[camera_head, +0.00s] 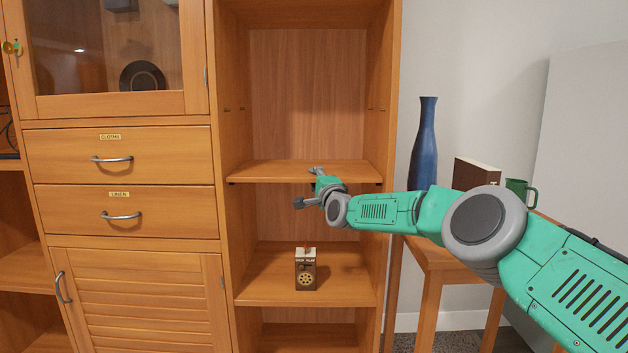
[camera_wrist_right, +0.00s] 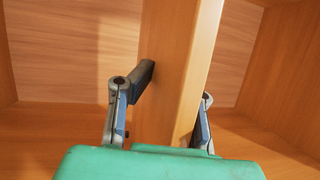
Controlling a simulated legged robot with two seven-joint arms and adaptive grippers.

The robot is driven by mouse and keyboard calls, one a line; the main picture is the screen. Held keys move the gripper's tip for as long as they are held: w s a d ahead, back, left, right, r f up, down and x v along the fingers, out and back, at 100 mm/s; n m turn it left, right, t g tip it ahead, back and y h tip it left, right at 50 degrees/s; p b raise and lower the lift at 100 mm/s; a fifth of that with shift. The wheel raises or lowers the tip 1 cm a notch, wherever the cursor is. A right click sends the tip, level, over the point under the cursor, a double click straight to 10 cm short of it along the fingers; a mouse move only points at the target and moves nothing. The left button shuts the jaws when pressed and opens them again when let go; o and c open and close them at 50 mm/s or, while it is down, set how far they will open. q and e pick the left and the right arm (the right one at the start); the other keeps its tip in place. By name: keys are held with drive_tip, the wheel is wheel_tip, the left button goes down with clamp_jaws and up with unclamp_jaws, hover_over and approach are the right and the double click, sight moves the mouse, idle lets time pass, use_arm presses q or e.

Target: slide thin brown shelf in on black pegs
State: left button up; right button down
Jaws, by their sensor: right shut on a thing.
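The thin brown shelf (camera_head: 270,170) lies level across the tall open cabinet bay, at mid height, between its two side walls. My right gripper (camera_head: 314,186) is at the shelf's front edge, a little right of its middle. In the right wrist view the shelf (camera_wrist_right: 180,70) stands between the two fingers (camera_wrist_right: 162,112), and the gripper is shut on its front edge. Small dark marks show under the shelf's front corners, perhaps pegs, but too small to tell. My left gripper is not in view.
A small brown box with a round dial (camera_head: 306,272) stands on the lower shelf (camera_head: 260,288). A blue vase (camera_head: 424,145), a brown box (camera_head: 476,174) and a green mug (camera_head: 520,192) stand on a side table right of the cabinet. Drawers (camera_head: 120,160) are at the left.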

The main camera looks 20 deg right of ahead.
drive_tip(key=shift+f, duration=0.3)
idle(0.6)
drive_tip(key=c, duration=1.5)
unclamp_jaws()
drive_tip(key=shift+o, duration=0.2)
drive_tip(key=shift+f, duration=0.3)
drive_tip(key=shift+s+d, duration=0.1)
drive_tip(key=shift+s, duration=0.55)
drive_tip(key=s+a+f+p, duration=0.1)
drive_tip(key=s+p, duration=0.1)
drive_tip(key=s, duration=1.8)
drive_tip(key=shift+a+f, duration=0.3)
drive_tip(key=shift+f, duration=0.05)
drive_tip(key=shift+f, duration=0.1)
